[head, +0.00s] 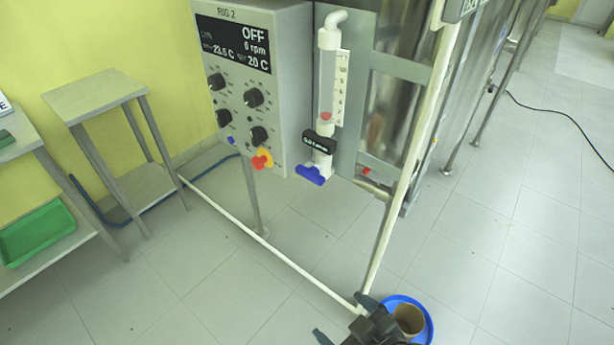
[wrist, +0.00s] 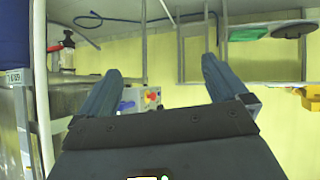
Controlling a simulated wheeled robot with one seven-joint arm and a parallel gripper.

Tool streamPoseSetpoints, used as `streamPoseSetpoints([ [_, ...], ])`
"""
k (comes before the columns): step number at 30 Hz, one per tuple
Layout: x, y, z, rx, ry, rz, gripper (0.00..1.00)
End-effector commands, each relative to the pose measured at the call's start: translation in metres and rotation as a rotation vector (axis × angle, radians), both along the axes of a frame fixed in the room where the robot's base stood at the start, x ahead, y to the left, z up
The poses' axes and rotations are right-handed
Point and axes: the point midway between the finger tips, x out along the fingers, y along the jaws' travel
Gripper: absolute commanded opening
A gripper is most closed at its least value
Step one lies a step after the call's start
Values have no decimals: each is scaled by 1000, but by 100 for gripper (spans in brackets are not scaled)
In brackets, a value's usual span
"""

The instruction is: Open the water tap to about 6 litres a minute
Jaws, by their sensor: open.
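The water tap is a blue handle (head: 311,175) at the foot of a clear upright flow meter (head: 327,85) in the head view. A red float sits low in the tube. A small black display (head: 319,143) above the handle appears to read 0.0 L/min. My gripper (head: 343,319) is at the bottom of the head view, well below the tap and apart from it. In the wrist view my gripper (wrist: 160,80) has its two fingers spread with nothing between them. A blue piece (wrist: 126,105) beyond the fingers may be the tap handle; I cannot be sure.
The grey control box (head: 290,90) left of the meter shows OFF and 0 rpm, with black knobs and a red and yellow stop button (head: 262,160). A pale frame pole (head: 405,170) stands right of the tap. A blue bucket (head: 424,318) sits beside my gripper.

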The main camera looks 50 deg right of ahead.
Motion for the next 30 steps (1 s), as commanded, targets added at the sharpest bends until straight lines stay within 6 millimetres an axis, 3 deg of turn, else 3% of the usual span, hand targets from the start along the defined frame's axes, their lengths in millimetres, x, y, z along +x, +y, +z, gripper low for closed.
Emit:
streamPoseSetpoints([
  [1,17,-6,-16,-19,9,-37,100],
  [6,63,-32,-45,-92,37,-192,100],
  [14,133,-73,-51,-212,-7,-482,100],
  [20,183,-100,-27,-300,-118,-732,100],
  [24,214,-112,4,-354,-238,-914,100],
  [30,242,-119,51,-410,-427,-1137,100],
])
